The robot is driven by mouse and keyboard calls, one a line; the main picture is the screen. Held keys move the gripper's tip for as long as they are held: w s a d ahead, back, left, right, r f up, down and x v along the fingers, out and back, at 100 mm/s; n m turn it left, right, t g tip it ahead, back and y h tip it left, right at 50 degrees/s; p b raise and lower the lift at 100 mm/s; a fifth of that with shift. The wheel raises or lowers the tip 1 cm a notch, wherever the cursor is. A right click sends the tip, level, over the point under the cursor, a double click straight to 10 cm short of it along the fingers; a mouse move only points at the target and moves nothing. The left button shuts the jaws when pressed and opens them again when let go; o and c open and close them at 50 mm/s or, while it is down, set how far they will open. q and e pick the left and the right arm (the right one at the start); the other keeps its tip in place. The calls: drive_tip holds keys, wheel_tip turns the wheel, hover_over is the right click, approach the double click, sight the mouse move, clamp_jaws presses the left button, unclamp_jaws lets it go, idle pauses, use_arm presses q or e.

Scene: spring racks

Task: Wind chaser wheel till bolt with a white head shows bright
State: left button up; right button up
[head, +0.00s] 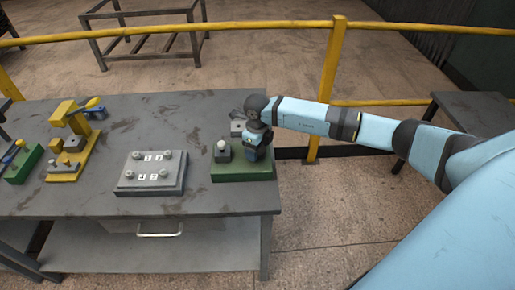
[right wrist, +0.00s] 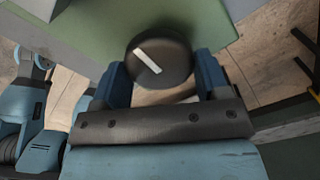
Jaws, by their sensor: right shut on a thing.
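A green base (head: 243,172) stands at the right end of the grey bench. On it a small dark block (head: 222,155) carries a bolt with a white head (head: 221,145); the head looks pale, and I cannot tell whether it is lit. My right gripper (head: 254,153) points down over the base, right of that bolt, and hides the wheel there. In the right wrist view the chaser wheel (right wrist: 160,57) is a dark disc with a white bar mark, slanting down to the right. My right gripper's fingers are shut on it from both sides. My left gripper is not seen.
A grey plate with several round knobs (head: 153,173) lies left of the green base. Yellow (head: 75,158) and green (head: 22,164) fixtures stand further left. A yellow rail (head: 328,75) runs behind the bench (head: 110,125). Bare bench lies between the fixtures.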

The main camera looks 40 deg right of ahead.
drive_tip(key=m, duration=0.4)
drive_tip(key=shift+m, duration=0.3)
drive_tip(key=shift+a+m, duration=0.1)
drive_tip(key=shift+m, duration=2.2)
drive_tip(key=o, duration=0.9)
drive_tip(key=shift+r, duration=0.1)
wheel_tip(320, 180, up, 14)
drive_tip(key=shift+f+b, duration=0.15)
drive_tip(key=shift+b, duration=0.85)
